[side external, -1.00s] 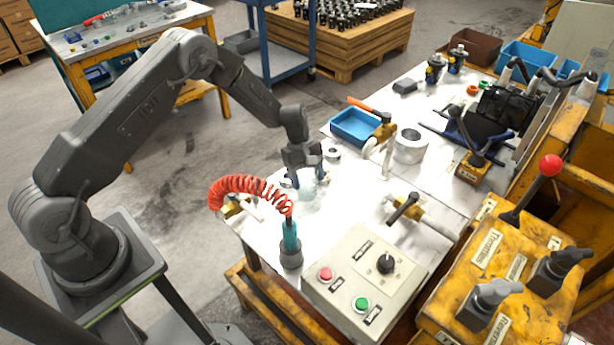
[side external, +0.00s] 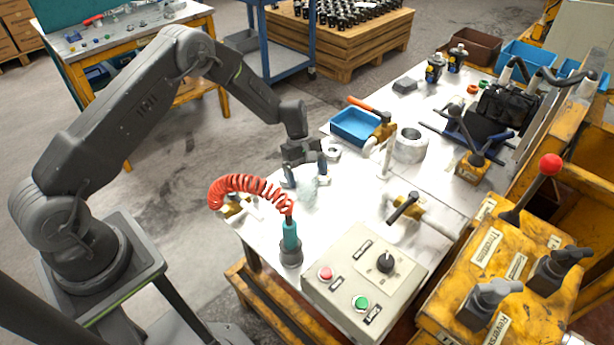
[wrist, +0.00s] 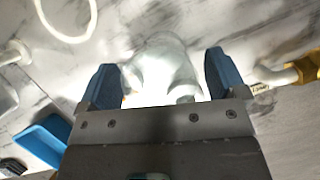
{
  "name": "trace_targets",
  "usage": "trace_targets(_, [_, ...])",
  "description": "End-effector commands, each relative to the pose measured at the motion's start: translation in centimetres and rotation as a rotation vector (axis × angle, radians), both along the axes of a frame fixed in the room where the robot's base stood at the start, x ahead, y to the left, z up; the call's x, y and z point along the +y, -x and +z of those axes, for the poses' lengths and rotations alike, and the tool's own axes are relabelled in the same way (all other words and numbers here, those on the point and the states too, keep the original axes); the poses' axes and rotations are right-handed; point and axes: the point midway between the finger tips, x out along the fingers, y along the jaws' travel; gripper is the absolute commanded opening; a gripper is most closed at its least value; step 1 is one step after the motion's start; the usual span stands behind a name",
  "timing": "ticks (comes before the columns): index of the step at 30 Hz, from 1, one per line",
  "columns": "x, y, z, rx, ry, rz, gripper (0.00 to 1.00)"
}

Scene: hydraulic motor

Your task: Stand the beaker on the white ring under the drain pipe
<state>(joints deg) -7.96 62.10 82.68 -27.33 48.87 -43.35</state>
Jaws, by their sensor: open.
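The clear beaker (side external: 308,190) stands on the white tabletop in the side view, just below my gripper (side external: 306,174). In the wrist view the beaker (wrist: 160,65) shows as a pale, glassy shape between the two blue fingers of my gripper (wrist: 158,80). The fingers are spread, with a gap visible on the right of the beaker; on the left the gap is small. The white ring (wrist: 66,14) lies on the marbled top at the upper left of the wrist view, apart from the beaker. I cannot make it out in the side view. Which pipe is the drain pipe is unclear.
A red coiled hose (side external: 245,183) and a control box (side external: 340,285) are nearer the front.

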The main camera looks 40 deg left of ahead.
Motion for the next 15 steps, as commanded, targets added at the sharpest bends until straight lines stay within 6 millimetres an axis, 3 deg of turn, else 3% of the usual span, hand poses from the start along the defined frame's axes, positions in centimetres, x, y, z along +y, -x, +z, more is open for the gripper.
trace_targets(15, [3.7, -1.2, 9.1, -0.002, -0.001, 0.001, 0.90])
